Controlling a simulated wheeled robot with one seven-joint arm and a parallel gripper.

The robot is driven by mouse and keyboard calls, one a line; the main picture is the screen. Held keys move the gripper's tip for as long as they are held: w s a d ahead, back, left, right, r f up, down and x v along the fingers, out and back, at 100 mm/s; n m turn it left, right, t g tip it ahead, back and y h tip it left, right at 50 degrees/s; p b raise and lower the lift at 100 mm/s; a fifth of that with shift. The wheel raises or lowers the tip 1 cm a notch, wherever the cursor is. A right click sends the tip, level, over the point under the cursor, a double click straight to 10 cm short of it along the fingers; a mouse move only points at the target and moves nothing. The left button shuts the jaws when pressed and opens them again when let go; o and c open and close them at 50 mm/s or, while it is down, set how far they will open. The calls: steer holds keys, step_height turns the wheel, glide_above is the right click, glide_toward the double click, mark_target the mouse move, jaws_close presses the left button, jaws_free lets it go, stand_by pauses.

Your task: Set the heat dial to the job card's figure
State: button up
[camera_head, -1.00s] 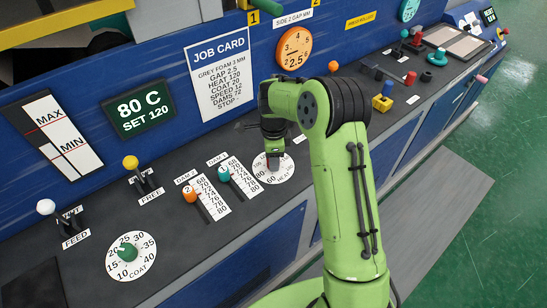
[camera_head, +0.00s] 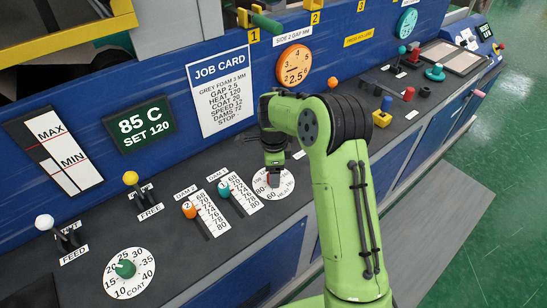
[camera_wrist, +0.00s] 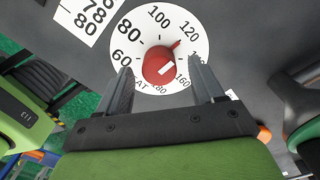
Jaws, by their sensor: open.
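My gripper (camera_wrist: 159,72) is open, with one finger on each side of the knob and gaps between. I cannot tell how far the fingertips are above the disc. The job card (camera_head: 220,95) on the blue wall reads HEAT 120.
Left of the heat dial are two damper sliders with orange (camera_head: 190,210) and teal (camera_head: 224,187) knobs, then the green coat dial (camera_head: 124,268). Feed and free levers stand behind it.

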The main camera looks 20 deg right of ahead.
step_height(320, 180, up, 15)
steer(key=p, duration=0.2)
steer(key=shift+f, duration=0.15)
